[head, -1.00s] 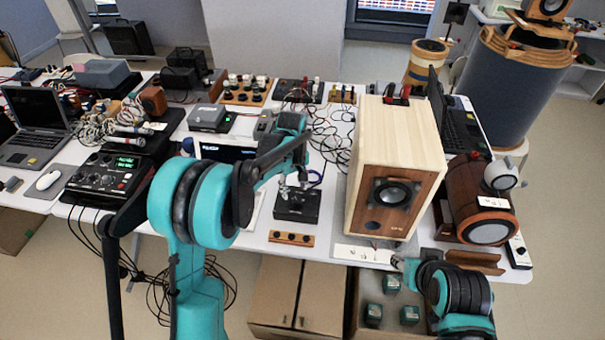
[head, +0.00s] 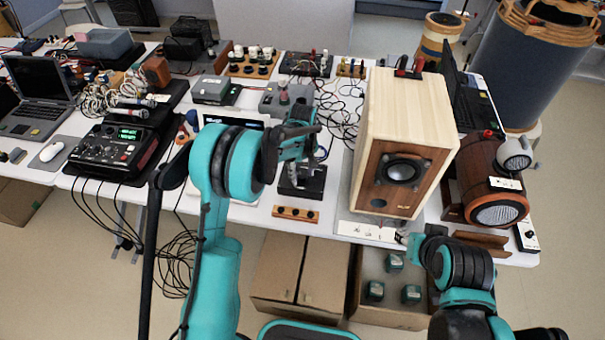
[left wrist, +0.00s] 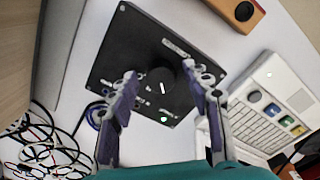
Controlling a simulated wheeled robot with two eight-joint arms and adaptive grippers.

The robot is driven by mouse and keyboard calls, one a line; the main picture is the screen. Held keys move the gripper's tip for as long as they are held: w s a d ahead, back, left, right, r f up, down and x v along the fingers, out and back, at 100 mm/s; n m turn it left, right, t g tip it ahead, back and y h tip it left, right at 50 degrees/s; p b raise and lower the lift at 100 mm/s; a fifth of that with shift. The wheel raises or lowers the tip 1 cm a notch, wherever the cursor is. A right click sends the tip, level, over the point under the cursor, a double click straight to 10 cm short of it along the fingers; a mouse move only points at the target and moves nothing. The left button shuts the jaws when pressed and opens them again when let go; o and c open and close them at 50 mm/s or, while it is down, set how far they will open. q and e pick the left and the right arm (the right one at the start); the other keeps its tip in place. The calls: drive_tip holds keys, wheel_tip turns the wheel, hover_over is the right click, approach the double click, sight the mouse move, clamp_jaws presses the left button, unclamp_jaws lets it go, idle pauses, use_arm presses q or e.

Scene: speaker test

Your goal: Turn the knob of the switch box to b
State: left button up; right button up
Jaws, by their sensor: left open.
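The switch box is a flat black box (head: 316,185) near the front of the table, left of the wooden speaker; it also shows in the left wrist view (left wrist: 133,47). In that view its dark knob (left wrist: 161,88) with a white pointer line lies between my fingers, among small white labels too blurred to read surely. My left gripper (left wrist: 159,76) is open and empty, its fingers on either side of the knob; whether they touch the box is unclear. It shows above the box in the head view (head: 301,165). My right gripper (head: 402,238) is by the table's front edge, its jaws unclear.
A large wooden speaker (head: 403,135) stands right of the box. A wooden strip with dark knobs (head: 296,214) lies in front of it. A white keyboard device (left wrist: 273,105) is beside the box. Loose black cables (left wrist: 42,145) lie nearby.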

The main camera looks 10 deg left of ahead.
use_arm(q)
drive_tip(key=shift+c, duration=0.4)
clamp_jaws()
drive_tip(key=shift+m, duration=0.3)
drive_tip(key=m, duration=0.4)
drive_tip(key=shift+a+m, duration=0.1)
drive_tip(key=shift+m, duration=1.9)
